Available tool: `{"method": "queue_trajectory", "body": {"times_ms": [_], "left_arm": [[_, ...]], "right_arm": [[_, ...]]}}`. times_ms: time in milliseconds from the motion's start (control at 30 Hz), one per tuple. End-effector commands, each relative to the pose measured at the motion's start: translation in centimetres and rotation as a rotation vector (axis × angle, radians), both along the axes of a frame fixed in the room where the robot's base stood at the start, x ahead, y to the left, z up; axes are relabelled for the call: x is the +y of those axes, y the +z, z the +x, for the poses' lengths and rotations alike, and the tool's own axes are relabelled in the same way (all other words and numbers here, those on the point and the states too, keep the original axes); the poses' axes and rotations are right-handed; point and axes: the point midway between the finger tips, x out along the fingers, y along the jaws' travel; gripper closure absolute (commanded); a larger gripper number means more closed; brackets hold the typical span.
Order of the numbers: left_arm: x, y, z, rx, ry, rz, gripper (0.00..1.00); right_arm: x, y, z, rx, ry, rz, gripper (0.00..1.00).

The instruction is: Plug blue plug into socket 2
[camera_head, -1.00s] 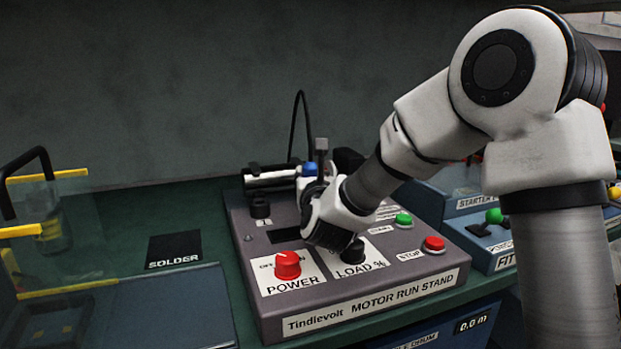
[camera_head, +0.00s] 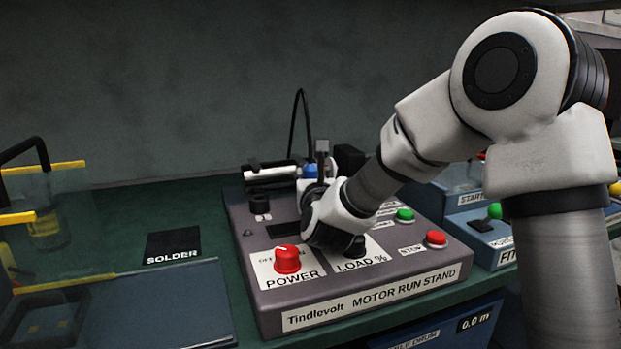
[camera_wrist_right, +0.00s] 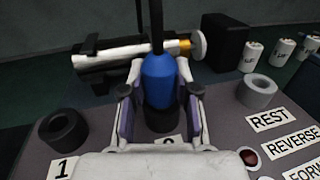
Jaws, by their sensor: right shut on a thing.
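The blue plug (camera_wrist_right: 158,76) stands upright between the fingers of my right gripper (camera_wrist_right: 160,100), which is shut on it. Its dark cable runs up from its top. A black round part (camera_wrist_right: 164,118) shows directly under the blue body, in front of a mostly hidden label, probably socket 2. I cannot tell how far the plug sits in it. In the head view the top of the blue plug (camera_head: 310,171) shows behind my right gripper (camera_head: 311,187), over the back of the grey motor run stand (camera_head: 375,303). My left gripper is not in view.
Socket 1 (camera_wrist_right: 63,130), a black ring, is left of the plug; a grey ring (camera_wrist_right: 257,92) by REST is right. A white and black motor (camera_wrist_right: 115,53) lies behind. The red power knob (camera_head: 287,259) and black load knob (camera_head: 355,246) are near my gripper.

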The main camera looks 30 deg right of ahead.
Motion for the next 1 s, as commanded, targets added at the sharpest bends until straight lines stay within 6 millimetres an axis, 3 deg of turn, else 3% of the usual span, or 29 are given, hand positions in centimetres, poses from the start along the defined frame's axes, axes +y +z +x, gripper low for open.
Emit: {"method": "queue_trajectory", "body": {"times_ms": [367,400,467,800,1000], "left_arm": [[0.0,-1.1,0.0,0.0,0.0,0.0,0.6],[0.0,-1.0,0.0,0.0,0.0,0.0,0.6],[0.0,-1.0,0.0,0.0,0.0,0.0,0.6],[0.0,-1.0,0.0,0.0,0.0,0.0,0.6],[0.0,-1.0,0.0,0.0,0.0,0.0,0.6]], "right_arm": [[0.0,-1.2,0.0,0.005,0.002,0.001,1.0],[0.1,-1.1,0.0,0.006,0.003,0.002,0.59],[0.0,-1.2,0.0,0.007,0.002,0.002,0.4],[0.1,-1.1,-0.3,0.004,0.001,0.002,0.4],[1.9,-1.1,-3.3,0.008,0.003,-0.001,0.4]]}}
